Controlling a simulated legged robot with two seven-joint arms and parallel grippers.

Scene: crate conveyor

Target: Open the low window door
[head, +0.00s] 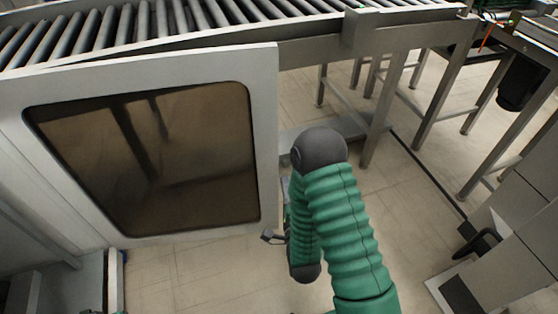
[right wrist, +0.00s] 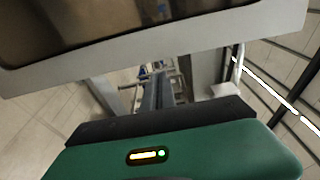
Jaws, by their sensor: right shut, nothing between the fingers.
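The low window door (head: 262,140) has a pale frame around a dark tinted pane (head: 150,160) and fills the left of the head view. Floor shows below it and past its right edge; I cannot tell how far it is swung. My right gripper (head: 273,237) is at the door's lower right edge, mostly hidden behind my green arm. It is shut with nothing held. I cannot tell if it touches the door. In the right wrist view the door's frame (right wrist: 170,48) crosses the top, just beyond the hand. My left gripper is not in view.
A roller conveyor (head: 200,22) runs above and behind the door. Its metal legs (head: 440,95) stand at the right. A grey cabinet (head: 520,240) stands at the lower right. Tiled floor (head: 190,280) is clear below the door.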

